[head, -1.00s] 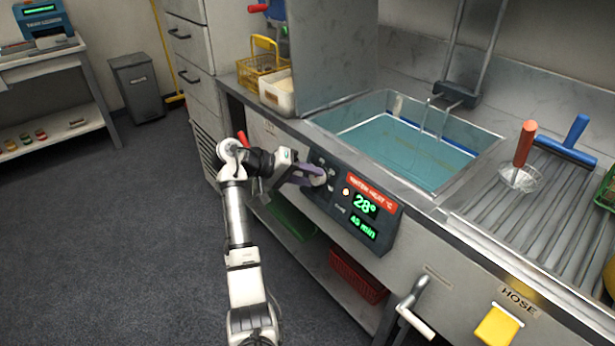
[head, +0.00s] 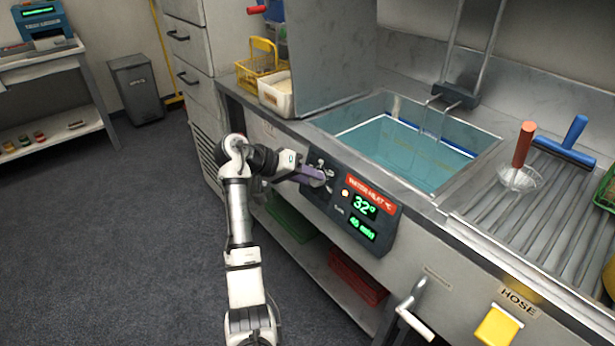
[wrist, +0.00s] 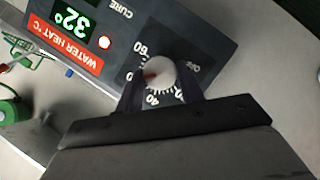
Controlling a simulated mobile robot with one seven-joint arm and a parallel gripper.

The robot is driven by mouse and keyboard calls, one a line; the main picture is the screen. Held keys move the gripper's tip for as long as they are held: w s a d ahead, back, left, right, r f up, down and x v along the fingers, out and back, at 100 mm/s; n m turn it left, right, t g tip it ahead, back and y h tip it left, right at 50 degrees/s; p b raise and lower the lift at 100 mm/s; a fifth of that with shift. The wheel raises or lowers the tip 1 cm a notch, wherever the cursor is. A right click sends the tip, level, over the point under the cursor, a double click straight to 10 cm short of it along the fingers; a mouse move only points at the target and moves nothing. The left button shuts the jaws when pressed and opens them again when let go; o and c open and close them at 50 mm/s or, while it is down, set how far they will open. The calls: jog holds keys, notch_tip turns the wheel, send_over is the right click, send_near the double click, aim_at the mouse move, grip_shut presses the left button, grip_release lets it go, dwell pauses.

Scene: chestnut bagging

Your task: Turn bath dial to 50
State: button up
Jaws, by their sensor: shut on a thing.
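The bath dial is a round pale knob with a red pointer mark (wrist: 160,72) on a dark control panel (head: 322,207) at the front of the sink counter. Printed marks around it include OFF, 40 and 60 in the wrist view. The red mark points toward the side between 40 and 60. My gripper (head: 322,178) is shut on the dial, with its dark fingers on either side of the knob in the wrist view (wrist: 160,90). The green display (head: 363,206) reads 32°, under a red WATER HEAT label. A lower display reads in minutes, its digits hard to make out.
The water-filled sink (head: 405,140) lies behind the panel. A metal crank handle (head: 413,308) and a yellow HOSE handle (head: 498,325) are to the right. A red crate (head: 357,275) sits on the shelf below.

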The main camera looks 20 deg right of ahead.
jog(key=o, duration=1)
jog(key=v, duration=1.3)
jog(key=shift+a+r, duration=0.25)
jog(key=shift+a, duration=0.05)
